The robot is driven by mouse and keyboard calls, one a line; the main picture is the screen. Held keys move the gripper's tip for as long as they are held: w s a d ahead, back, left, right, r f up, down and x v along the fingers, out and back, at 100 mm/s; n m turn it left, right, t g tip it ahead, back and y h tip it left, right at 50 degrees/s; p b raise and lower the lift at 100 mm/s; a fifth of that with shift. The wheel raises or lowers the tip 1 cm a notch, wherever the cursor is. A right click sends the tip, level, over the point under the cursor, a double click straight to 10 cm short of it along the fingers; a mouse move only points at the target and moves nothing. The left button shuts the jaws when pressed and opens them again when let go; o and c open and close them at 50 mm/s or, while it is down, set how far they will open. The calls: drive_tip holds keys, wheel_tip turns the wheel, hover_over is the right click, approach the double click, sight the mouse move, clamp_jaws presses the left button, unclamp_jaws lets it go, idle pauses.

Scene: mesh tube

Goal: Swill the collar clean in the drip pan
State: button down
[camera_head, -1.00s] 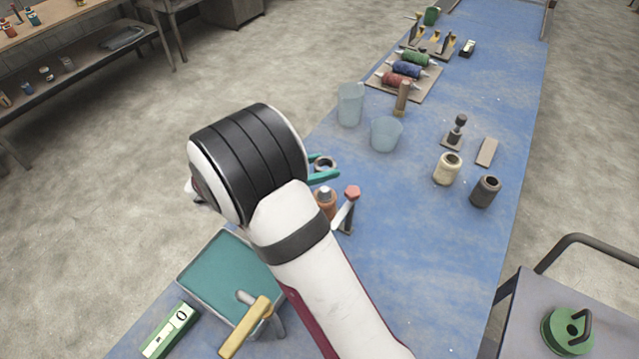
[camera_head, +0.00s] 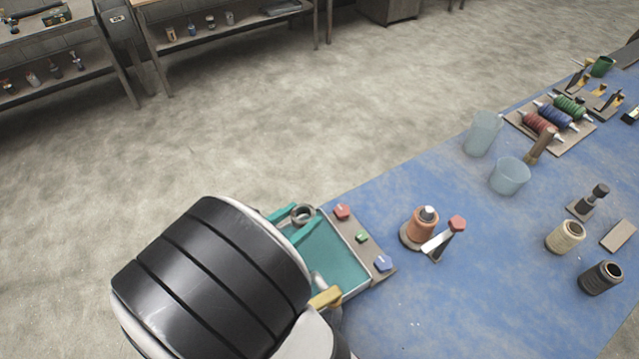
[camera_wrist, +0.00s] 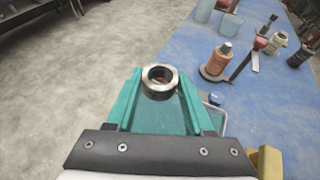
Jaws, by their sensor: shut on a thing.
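The collar, a grey metal ring (camera_head: 303,214), is held between the teal fingers of my gripper (camera_head: 297,222). The wrist view shows the ring (camera_wrist: 159,80) at the fingertips with its opening facing up, between the two fingers (camera_wrist: 159,92). The drip pan (camera_head: 342,262) is a shallow teal tray with a grey rim. In the head view my gripper and the collar appear over its far left edge. Their height above the pan is hard to tell. My wrist hides the pan's left and near parts.
A yellow-handled tap (camera_head: 325,298) stands at the pan's near side. A strip with coloured knobs (camera_head: 366,244) lies along its right. Beyond are an orange spool (camera_head: 421,223) and a red-topped crank (camera_head: 456,224). Translucent cups (camera_head: 510,176) stand further right.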

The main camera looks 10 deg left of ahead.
wheel_tip(320, 180, down, 13)
drive_tip(key=shift+f, duration=0.1)
idle(0.4)
drive_tip(key=shift+d, duration=0.1)
